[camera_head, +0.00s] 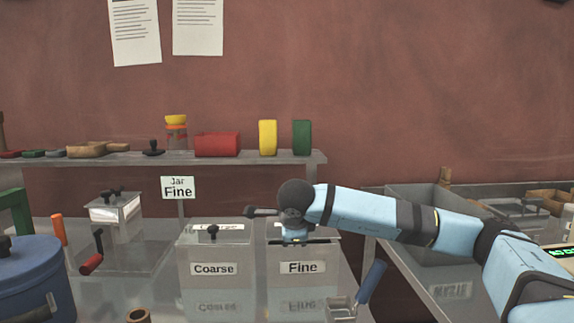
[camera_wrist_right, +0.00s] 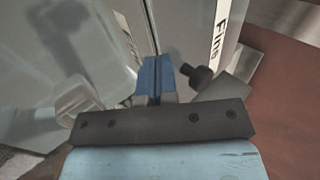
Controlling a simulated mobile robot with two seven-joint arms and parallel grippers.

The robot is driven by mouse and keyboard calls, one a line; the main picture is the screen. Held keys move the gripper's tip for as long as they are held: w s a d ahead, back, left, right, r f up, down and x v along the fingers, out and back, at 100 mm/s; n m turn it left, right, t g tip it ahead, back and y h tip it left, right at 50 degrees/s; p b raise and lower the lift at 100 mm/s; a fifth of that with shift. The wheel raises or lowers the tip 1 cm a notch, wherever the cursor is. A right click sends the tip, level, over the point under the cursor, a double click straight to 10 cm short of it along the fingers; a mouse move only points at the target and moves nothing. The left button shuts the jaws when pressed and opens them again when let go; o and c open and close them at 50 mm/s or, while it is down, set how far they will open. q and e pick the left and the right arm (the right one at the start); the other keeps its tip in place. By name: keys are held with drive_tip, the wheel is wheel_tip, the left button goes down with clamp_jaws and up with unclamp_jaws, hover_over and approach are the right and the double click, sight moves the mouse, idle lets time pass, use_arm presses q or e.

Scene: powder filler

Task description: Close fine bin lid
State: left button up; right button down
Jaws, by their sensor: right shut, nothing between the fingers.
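The fine bin (camera_head: 303,268) is a grey box with a "Fine" label on its front, standing right of the coarse bin (camera_head: 213,268). My right gripper (camera_head: 296,240) is over the top of the fine bin; its blue fingers (camera_wrist_right: 152,65) are shut with nothing between them. A dark knob (camera_head: 262,212) sticks out to the left of my wrist above the bin. A dark knob (camera_wrist_right: 195,75) also shows just right of the fingers in the wrist view, apart from them. My wrist hides much of the bin top, so I cannot tell the lid's exact angle. My left gripper is out of view.
A blue-handled scoop (camera_head: 370,283) is right of the fine bin. A blue pot (camera_head: 38,282) is at the front left, and a small lidded box (camera_head: 115,208) is behind it. A shelf (camera_head: 260,158) with colored blocks runs behind. A grey tray (camera_head: 408,205) is at right.

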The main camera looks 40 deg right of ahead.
use_arm(q)
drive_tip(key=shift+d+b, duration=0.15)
drive_tip(key=shift+b, duration=0.2)
use_arm(e)
drive_tip(key=shift+f, duration=0.65)
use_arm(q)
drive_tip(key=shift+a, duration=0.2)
use_arm(e)
drive_tip(key=shift+s+a, duration=0.15)
